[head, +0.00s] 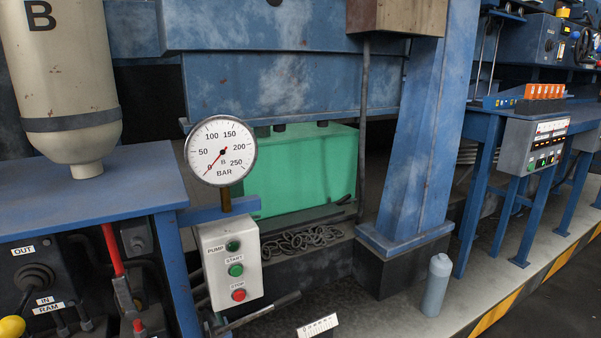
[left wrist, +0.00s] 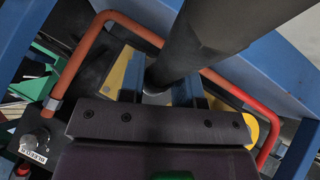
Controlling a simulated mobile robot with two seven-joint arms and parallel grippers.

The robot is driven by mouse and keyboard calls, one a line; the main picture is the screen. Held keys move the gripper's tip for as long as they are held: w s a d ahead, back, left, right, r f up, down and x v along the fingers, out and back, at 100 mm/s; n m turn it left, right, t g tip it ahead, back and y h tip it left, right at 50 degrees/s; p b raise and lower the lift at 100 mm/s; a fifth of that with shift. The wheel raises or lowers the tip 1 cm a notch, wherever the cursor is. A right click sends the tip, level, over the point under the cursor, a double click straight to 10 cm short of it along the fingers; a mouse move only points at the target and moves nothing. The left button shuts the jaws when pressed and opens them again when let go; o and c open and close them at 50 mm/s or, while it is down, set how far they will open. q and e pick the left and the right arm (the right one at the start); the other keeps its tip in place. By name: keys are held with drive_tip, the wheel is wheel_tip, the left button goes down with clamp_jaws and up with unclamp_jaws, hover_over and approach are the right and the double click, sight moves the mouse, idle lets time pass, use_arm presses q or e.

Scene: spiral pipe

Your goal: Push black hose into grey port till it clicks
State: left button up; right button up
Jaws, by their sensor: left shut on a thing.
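My left gripper (left wrist: 160,88) fills the lower middle of the left wrist view. Its fingers are shut on a thick dark cylinder, which looks like the black hose (left wrist: 215,40) and runs up to the top right. A light grey round piece (left wrist: 157,97) shows between the fingers at the cylinder's lower end; I cannot tell whether it is a port or a hose fitting. In the head view, a dark panel at lower left has a round fitting (head: 35,278) under an OUT label and an IN RAM label below it. I cannot tell which fitting is the grey port. My right gripper is not in view.
In the left wrist view an orange-red bent tube (left wrist: 83,62) surrounds the gripper area, and a grey fitting (left wrist: 35,140) stands at left. In the head view a blue bench (head: 90,195), pressure gauge (head: 221,150), pump box (head: 230,262) and grey bottle (head: 435,285) stand nearby.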

use_arm(q)
drive_tip(key=shift+w+a+r+p, duration=0.2)
drive_tip(key=shift+w+p, duration=0.15)
drive_tip(key=shift+w, duration=0.1)
drive_tip(key=shift+w+a+r+p, duration=0.2)
drive_tip(key=shift+w+p, duration=0.1)
drive_tip(key=shift+w, duration=0.15)
clamp_jaws()
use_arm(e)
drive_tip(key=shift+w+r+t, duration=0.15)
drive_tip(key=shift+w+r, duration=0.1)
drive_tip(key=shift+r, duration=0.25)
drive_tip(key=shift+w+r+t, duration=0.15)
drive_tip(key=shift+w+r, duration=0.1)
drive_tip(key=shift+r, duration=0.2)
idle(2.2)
use_arm(q)
drive_tip(key=o, duration=0.7)
unclamp_jaws()
drive_tip(key=o, duration=0.4)
drive_tip(key=shift+s+f, duration=0.15)
drive_tip(key=shift+f, duration=0.05)
drive_tip(key=shift+s+d+f, duration=0.1)
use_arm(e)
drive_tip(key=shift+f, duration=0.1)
